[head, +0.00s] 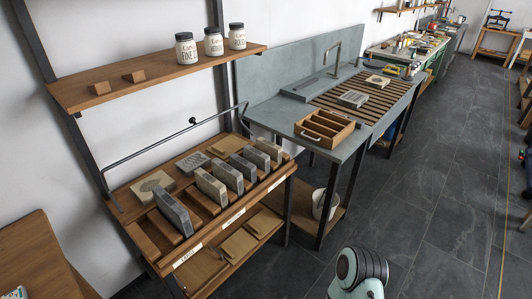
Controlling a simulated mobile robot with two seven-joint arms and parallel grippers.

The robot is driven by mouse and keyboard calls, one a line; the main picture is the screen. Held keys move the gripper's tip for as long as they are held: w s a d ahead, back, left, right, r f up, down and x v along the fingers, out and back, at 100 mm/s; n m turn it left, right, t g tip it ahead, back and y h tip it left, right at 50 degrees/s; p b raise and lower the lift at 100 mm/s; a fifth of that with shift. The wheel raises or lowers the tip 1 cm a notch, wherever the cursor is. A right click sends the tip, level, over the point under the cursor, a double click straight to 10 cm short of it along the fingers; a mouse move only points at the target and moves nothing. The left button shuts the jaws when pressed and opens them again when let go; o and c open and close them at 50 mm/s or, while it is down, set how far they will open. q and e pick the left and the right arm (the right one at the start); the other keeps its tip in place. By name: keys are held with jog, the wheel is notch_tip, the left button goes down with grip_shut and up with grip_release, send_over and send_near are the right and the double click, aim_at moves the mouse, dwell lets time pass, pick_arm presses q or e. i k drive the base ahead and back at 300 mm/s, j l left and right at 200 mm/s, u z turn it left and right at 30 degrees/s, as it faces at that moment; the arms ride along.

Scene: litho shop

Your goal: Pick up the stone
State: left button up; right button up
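Several litho stones stand on edge in the slotted wooden rack at the left: a dark grey stone (172,212) at the near end, a pale stone (211,187), a blue-grey stone (227,176), and more grey ones such as the far stone (268,149). Flat stones lie behind them, including a pale slab (153,186) and a grey patterned slab (192,162). A grey stone (353,99) and a pale stone (377,80) lie on the slatted sink top. Which stone is meant cannot be told. Neither gripper is in view; only a part of my arm shows at the bottom.
The wooden rack (236,208) has a labelled front edge and a lower shelf with boards. A metal rail (180,134) runs behind it. A shelf (150,81) with jars (186,48) hangs above. A wooden caddy (324,129) sits on the sink bench. Dark floor (440,190) is open at right.

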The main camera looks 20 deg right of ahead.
aim_at(275, 151)
jog(key=i+l+u, duration=0.25)
jog(key=i+l, duration=0.15)
jog(key=l, duration=0.2)
jog(key=i+l+u, duration=0.1)
jog(key=l, duration=0.2)
jog(key=i+l+u, duration=0.1)
jog(key=l, duration=0.25)
jog(key=i+l+u, duration=0.1)
jog(key=i+l, duration=0.15)
jog(key=l, duration=0.05)
